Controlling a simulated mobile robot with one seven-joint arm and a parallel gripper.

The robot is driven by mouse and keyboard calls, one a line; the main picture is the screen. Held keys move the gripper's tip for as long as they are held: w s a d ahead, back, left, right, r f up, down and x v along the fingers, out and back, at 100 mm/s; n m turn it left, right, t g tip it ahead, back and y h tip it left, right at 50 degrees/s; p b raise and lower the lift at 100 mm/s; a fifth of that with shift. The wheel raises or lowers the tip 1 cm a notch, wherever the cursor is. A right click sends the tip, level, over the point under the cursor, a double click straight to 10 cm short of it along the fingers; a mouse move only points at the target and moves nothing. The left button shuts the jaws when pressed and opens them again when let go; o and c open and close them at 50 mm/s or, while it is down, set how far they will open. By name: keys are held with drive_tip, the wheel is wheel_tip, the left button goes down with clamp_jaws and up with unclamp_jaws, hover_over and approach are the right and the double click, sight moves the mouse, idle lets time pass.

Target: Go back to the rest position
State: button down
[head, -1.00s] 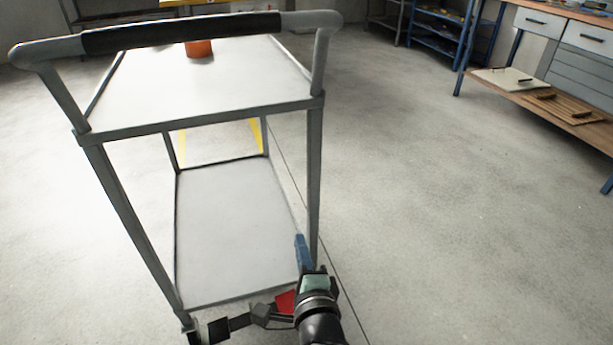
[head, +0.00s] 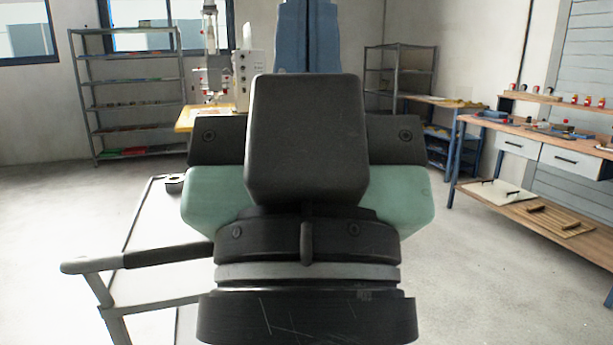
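My gripper (head: 308,38) fills the middle of the head view, seen from behind and very close. A dark block, green housing and black ring show in front. Blue finger parts rise above the dark block and run out of the top edge. The fingertips are out of the picture, so I cannot tell whether they are open or shut, or whether anything is between them.
A grey cart (head: 160,222) with a dark handle stands at lower left, partly hidden by my gripper. A machine (head: 240,75) on a yellow table stands behind. Shelves (head: 130,90) are at back left, a workbench (head: 540,150) at right. Floor right of the gripper is clear.

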wheel_tip(320, 180, up, 33)
drive_tip(key=p, duration=3)
